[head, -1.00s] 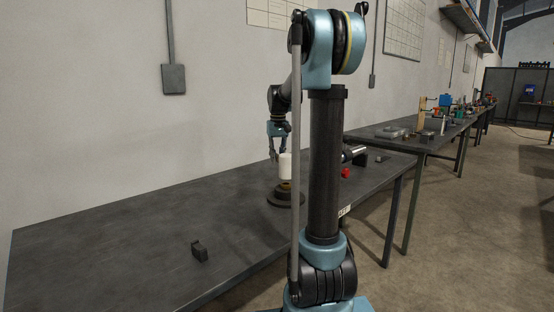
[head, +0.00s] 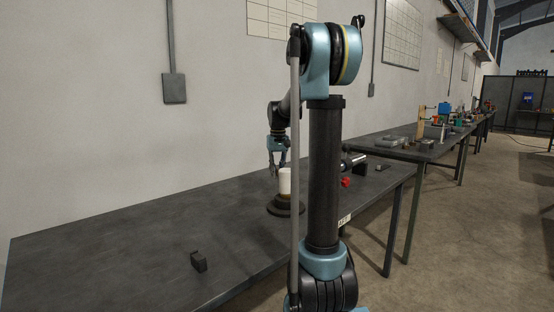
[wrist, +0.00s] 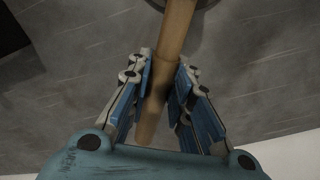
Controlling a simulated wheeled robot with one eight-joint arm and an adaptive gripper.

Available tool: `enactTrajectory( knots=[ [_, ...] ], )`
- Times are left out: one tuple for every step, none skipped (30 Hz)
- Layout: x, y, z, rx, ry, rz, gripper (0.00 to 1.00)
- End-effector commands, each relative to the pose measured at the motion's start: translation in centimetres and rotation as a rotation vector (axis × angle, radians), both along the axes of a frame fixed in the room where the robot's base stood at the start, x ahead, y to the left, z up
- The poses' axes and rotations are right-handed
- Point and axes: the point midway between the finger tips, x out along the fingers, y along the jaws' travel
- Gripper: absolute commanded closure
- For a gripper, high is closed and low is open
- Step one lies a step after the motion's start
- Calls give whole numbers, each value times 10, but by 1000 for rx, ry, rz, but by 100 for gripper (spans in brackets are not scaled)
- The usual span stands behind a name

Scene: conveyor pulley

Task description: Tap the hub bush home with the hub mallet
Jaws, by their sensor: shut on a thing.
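My gripper (head: 277,170) is shut on the wooden handle of the hub mallet (wrist: 176,32), which runs between the fingers in the wrist view (wrist: 164,66). In the head view the mallet's white head (head: 285,182) stands upright just above the round dark hub (head: 287,210) on the bench. A small brownish ring, apparently the hub bush (head: 285,198), shows under the white head. The head is very close to it or touching; I cannot tell which. The mallet head is outside the wrist view.
The dark bench (head: 130,240) is mostly clear on the left. A small dark block (head: 198,261) lies near its front edge. A red item (head: 346,182) and a shiny cylinder on a dark stand (head: 359,163) are to the right, behind my arm. The wall is close behind.

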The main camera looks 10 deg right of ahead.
Motion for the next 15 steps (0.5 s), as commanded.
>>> enactTrajectory(
  knots=[
    [0, 0, 2, 0, 1, 0, 100],
    [0, 0, 2, 0, 1, 0, 100],
    [0, 0, 2, 0, 1, 0, 100],
    [0, 0, 2, 0, 1, 0, 100],
    [0, 0, 3, 0, 1, 0, 100],
    [0, 0, 4, 0, 1, 0, 100],
    [0, 0, 5, 0, 1, 0, 100],
    [0, 0, 7, 0, 1, 0, 100],
    [0, 0, 10, 0, 1, 0, 100],
    [0, 0, 12, 0, 1, 0, 100],
    [0, 0, 15, 0, 1, 0, 100],
    [-1, 0, 19, 0, 1, 0, 100],
    [0, 0, 22, 0, 1, 0, 100],
    [0, 0, 25, 0, 1, 0, 100],
    [0, 0, 29, 0, 1, 0, 100]
  ],
)
